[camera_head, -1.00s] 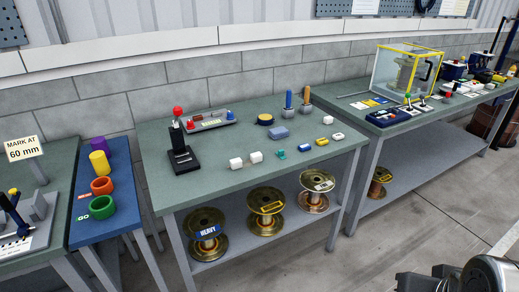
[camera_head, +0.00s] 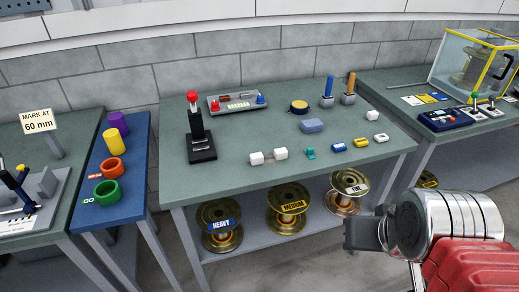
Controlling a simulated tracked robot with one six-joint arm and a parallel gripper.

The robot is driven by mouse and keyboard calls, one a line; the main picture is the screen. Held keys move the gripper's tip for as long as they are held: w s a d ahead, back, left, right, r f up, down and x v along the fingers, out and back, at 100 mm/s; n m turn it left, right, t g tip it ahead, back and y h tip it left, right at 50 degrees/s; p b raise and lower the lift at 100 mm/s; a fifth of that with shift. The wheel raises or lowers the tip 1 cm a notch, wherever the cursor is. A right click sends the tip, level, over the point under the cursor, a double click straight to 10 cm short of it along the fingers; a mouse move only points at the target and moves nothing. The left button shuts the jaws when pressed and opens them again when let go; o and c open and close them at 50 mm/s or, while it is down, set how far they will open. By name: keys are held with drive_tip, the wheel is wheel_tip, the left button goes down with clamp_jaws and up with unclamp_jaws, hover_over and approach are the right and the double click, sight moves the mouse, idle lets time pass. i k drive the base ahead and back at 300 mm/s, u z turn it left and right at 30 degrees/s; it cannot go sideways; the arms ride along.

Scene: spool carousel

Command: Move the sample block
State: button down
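No block carries a readable sample label, so I cannot tell for certain which one is the sample block. A blue-grey block (camera_head: 312,126) lies flat on the middle green-topped table (camera_head: 235,172), right of centre. Near the front edge lie a pair of white blocks joined by a thin piece (camera_head: 268,157), a small teal piece (camera_head: 310,153), a blue-and-white piece (camera_head: 339,147) and a yellow-banded piece (camera_head: 361,143). Two small white blocks lie farther right. Part of my arm, chrome and red, fills the lower right, apart from the table. My gripper's fingers do not show.
A black stand with a red knob (camera_head: 192,97) rises at the table's left. A grey panel (camera_head: 237,103) and two upright-handled tools stand behind. Labelled spools sit on the shelf below. A blue side table (camera_head: 137,190) holds coloured rings and cylinders. A glass case (camera_head: 475,65) stands right.

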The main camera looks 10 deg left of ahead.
sight(280, 154)
drive_tip(key=u, duration=0.4)
drive_tip(key=i, duration=0.5)
drive_tip(key=u, duration=0.6)
drive_tip(key=i, duration=0.5)
drive_tip(key=u, duration=0.35)
